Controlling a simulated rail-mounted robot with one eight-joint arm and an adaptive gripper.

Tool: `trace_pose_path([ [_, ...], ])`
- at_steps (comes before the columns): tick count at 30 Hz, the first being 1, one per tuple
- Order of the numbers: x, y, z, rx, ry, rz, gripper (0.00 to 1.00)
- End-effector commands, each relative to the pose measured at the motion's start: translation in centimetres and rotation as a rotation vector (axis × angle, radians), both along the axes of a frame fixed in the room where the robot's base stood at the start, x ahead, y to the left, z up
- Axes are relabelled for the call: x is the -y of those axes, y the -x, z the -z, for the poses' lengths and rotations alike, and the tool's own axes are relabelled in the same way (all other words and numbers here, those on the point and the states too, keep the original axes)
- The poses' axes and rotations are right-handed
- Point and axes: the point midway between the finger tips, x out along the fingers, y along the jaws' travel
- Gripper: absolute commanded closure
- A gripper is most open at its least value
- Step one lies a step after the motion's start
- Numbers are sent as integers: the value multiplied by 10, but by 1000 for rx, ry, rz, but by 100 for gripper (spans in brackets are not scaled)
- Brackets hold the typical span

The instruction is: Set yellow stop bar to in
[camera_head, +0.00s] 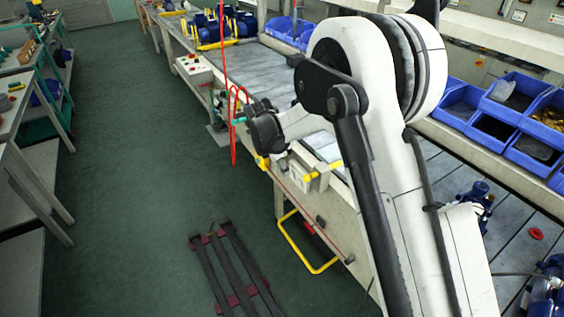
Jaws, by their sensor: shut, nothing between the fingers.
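The yellow stop bar (329,168) appears as a short yellow rod at a pale bracket on the bench's front edge, in the middle of the head view. It slants up to the right, with its right end over the bench top. My gripper (241,120) is to the upper left of the bar, beyond the dark wrist, and appears apart from it. It is shut and empty. The fingers are small and partly hidden by the wrist and a red cord. A yellow piece (262,163) shows just below the wrist; I cannot tell whether it belongs to the bar.
A red hanging cord (233,150) loops close to my gripper. A yellow frame (318,270) sticks out below the bench's front edge. A dark rack (232,265) lies on the floor. Blue bins (535,140) line the bench's right side.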

Motion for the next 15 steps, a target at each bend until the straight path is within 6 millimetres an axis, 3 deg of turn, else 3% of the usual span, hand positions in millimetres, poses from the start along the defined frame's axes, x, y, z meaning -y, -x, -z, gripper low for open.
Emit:
trace_pose_path([
  [7,13,-6,44,0,-1,2,100],
  [15,42,-20,48,0,-1,2,100],
])
